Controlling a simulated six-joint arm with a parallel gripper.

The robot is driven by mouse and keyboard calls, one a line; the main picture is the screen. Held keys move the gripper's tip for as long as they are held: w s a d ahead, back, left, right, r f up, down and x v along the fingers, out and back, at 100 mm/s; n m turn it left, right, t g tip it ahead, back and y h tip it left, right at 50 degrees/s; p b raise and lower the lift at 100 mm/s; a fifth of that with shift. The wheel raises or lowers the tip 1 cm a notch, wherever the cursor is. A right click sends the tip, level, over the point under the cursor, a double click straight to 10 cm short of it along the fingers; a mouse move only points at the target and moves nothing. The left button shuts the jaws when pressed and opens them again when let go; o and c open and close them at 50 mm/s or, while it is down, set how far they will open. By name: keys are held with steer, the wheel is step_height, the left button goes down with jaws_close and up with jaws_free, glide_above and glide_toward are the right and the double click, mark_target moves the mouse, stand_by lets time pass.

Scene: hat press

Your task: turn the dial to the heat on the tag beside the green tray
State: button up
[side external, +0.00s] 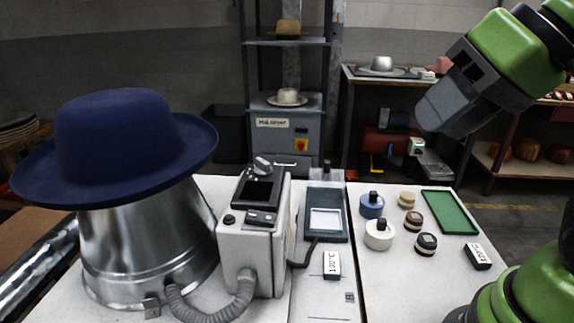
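The green tray (450,212) lies flat at the right of the white table. A small black block with a white tag (479,254) stands in front of it; its lettering is tilted and too small to read surely.
A blue hat (135,135) sits on a metal form (145,250) left of the box, joined by a grey hose (215,306). A dark device with a pale screen (325,220) stands right of the box. Several small round pots, including a blue one (371,207), stand beyond it.

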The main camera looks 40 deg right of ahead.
steer(key=w+r+n+g, duration=0.1)
steer(key=w, duration=0.5)
steer(key=n+g+h, duration=0.2)
steer(key=n, duration=0.1)
glide_toward(264, 161)
steer(key=shift+t, duration=0.3)
steer(key=x, duration=0.9)
steer(key=shift+s, duration=0.25)
jaws_close()
